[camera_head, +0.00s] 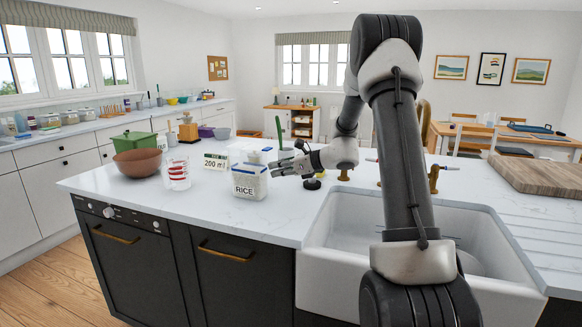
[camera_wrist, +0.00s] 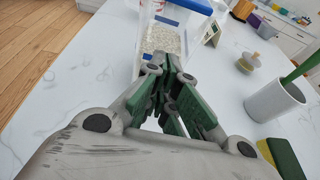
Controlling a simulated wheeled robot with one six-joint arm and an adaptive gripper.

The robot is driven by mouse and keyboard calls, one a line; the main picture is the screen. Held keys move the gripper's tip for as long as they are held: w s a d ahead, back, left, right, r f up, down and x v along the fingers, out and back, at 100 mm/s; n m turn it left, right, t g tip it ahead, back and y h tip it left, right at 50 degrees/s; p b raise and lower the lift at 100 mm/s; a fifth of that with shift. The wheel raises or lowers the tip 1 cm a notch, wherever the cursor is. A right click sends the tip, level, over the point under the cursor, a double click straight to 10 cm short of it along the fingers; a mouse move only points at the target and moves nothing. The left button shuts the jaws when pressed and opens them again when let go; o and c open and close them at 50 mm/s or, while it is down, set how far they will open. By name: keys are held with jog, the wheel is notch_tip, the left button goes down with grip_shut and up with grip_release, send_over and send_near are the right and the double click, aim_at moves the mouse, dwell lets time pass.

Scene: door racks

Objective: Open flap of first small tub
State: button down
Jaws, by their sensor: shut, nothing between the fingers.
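The small tub labelled RICE (camera_head: 249,185) stands upright on the island worktop, clear-walled with a blue band near its top. A pale piece shows above its top, but I cannot tell how far its flap is open. In the wrist view, the tub (camera_wrist: 162,39) is ahead of the fingers, with white grains inside and a blue rim. My gripper (camera_head: 276,169) is shut and empty, just right of the tub's upper part. In the wrist view, my gripper's fingertips (camera_wrist: 171,62) overlap the tub's near side; I cannot tell whether they touch.
A measuring jug (camera_head: 176,174), a brown bowl (camera_head: 138,163) and a sign reading 200 ml (camera_head: 215,162) stand left of the tub. A grey cup (camera_wrist: 273,104) and a sponge (camera_wrist: 284,158) are right of my gripper in the wrist view. The white sink (camera_head: 335,245) is at front right.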

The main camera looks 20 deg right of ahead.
aim_at(259, 149)
jog(key=shift+w+a+r, duration=0.1)
jog(key=shift+a+r, duration=0.05)
jog(key=shift+r, duration=1.85)
